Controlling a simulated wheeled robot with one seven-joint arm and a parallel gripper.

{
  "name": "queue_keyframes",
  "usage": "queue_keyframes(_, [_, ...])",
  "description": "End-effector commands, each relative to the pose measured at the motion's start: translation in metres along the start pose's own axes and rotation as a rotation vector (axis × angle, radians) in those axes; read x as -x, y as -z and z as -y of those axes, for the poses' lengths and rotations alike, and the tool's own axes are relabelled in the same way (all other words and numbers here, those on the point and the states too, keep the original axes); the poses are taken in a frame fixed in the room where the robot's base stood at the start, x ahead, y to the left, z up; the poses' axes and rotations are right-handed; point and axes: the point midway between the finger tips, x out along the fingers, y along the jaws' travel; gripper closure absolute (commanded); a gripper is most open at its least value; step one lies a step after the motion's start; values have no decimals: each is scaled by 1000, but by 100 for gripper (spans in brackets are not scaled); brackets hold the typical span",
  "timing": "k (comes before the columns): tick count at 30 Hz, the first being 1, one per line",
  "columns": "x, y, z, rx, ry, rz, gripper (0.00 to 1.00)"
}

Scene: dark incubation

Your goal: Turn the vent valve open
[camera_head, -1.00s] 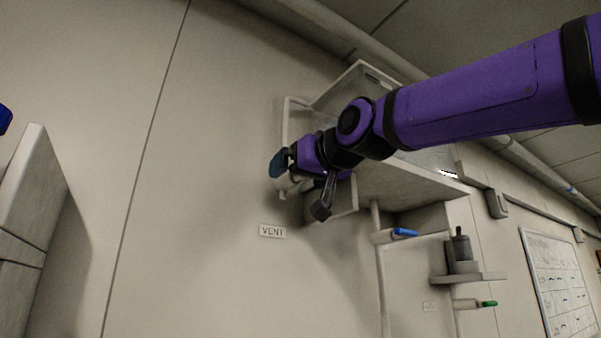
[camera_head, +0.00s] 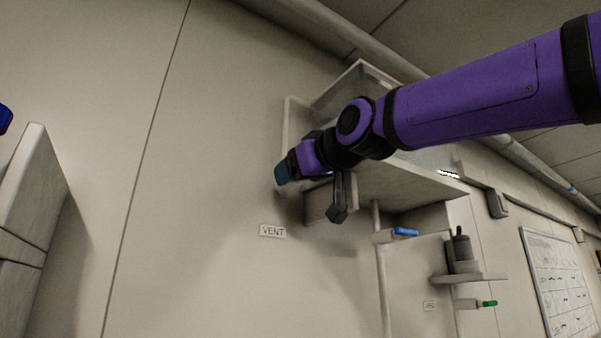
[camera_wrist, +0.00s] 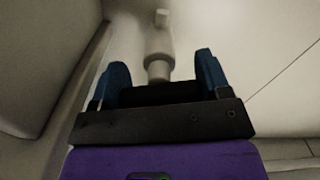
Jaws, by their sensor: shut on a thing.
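The vent valve shows in the wrist view as a pale stem and body (camera_wrist: 158,62) standing out from the wall, in line with the gap between my fingers. My gripper (camera_wrist: 160,84) has one blue finger on each side and is shut on the valve's dark handle (camera_wrist: 160,94), low between the fingers. In the head view my gripper (camera_head: 282,174) is close to the wall, and it hides the valve. The VENT label (camera_head: 272,231) is on the wall below it. How far the handle is turned cannot be told.
A pale box-like shelf (camera_head: 412,180) is just right of my gripper. Further right are a pipe with a blue-handled valve (camera_head: 404,232), a small ledge (camera_head: 468,278) holding a dark bottle (camera_head: 461,250), and a green-handled valve (camera_head: 488,303).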

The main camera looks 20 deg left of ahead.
Motion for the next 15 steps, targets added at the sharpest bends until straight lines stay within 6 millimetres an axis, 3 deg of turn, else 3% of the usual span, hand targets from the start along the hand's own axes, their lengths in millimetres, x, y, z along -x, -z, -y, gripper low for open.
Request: queue_keyframes(15, [0,0,1,493,-1,0,53])
